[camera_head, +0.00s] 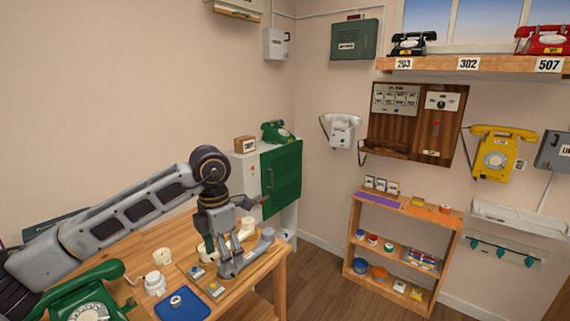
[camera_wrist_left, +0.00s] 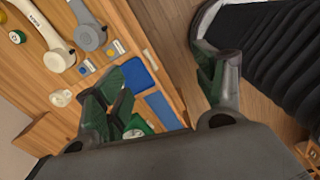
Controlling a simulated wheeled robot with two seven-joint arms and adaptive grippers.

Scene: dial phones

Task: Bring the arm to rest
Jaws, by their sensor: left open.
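My left arm comes in from the left in the head view, bends at a dark joint, and drops over the wooden table (camera_head: 262,283). The grey handset (camera_wrist_left: 86,32) and a cream handset (camera_wrist_left: 46,36) lie beyond the left finger there. My right gripper is in neither view.
A green dial phone (camera_head: 82,297) and a blue mat (camera_head: 183,306) are on the table's near side. A white cabinet with a green door (camera_head: 281,180) stands behind the table. A low wooden shelf (camera_head: 352,235) is to the right. Floor shows between table and shelf.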

